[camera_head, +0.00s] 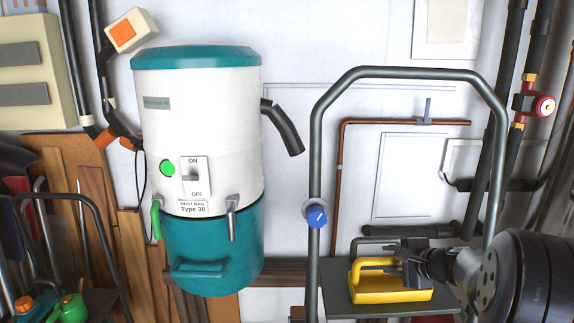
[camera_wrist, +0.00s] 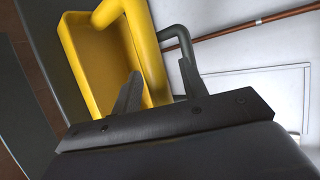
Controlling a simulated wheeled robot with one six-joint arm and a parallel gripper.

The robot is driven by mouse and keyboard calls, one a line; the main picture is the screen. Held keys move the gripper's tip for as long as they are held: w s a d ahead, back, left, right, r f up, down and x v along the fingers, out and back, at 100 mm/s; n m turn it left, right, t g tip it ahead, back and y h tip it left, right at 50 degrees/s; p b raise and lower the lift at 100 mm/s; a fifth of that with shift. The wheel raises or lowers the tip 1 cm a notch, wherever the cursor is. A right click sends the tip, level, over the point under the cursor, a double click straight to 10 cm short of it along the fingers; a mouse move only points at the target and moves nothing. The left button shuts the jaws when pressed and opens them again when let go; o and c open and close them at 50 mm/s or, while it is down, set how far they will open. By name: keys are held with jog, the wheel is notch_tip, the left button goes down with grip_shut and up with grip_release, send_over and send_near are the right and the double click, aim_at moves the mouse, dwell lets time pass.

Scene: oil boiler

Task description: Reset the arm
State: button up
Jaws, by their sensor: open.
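My gripper (camera_head: 403,255) reaches in from the right in the head view, beside the yellow box-shaped thing with a loop handle (camera_head: 388,289). In the wrist view my gripper (camera_wrist: 160,67) has its two fingers spread apart. The yellow thing (camera_wrist: 88,65) fills the upper left there, and its handle runs between the fingertips in the picture. I cannot tell whether the fingers touch the handle or how deep it lies between them.
A white and teal dust collector (camera_head: 215,125) hangs left. A copper pipe (camera_head: 339,180) and a red valve (camera_head: 545,106) are on the wall.

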jog(key=shift+w+a+f, duration=0.3)
jog(key=shift+w+f, duration=0.05)
jog(key=shift+w, duration=0.2)
jog(key=shift+w+f, duration=0.1)
jog(key=shift+f, duration=0.25)
jog(key=shift+r, duration=0.85)
